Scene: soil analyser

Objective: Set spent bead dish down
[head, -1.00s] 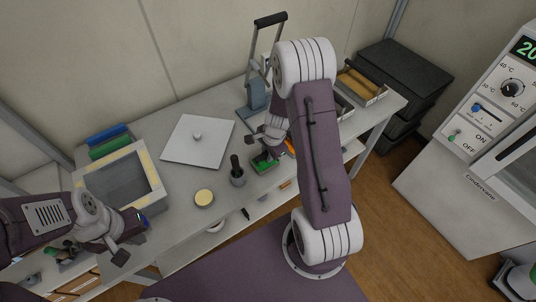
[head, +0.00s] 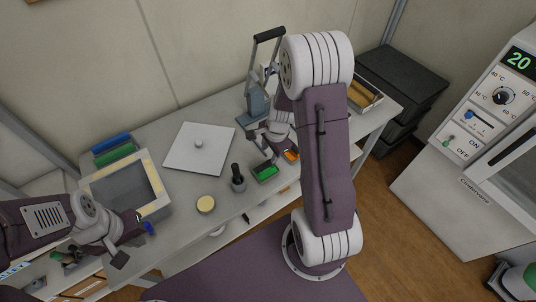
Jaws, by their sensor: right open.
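A small dish of green beads (head: 266,174), which I take to be the spent bead dish, rests on the bench near its front edge. A dish with orange content (head: 291,155) sits just right of it, partly hidden by my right arm. My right gripper (head: 264,146) is open, just behind and above the green dish, and does not hold it. Its fingertips are partly hidden. My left gripper (head: 130,239) is at the bench's front left, with its fingers apart and nothing seen between them.
A dark pestle in a grey mortar (head: 238,184) and a round cream-topped pot (head: 205,204) stand left of the green dish. A white plate with a knob (head: 199,148) lies behind. A press (head: 258,100) and a framed box (head: 128,183) also take up bench space.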

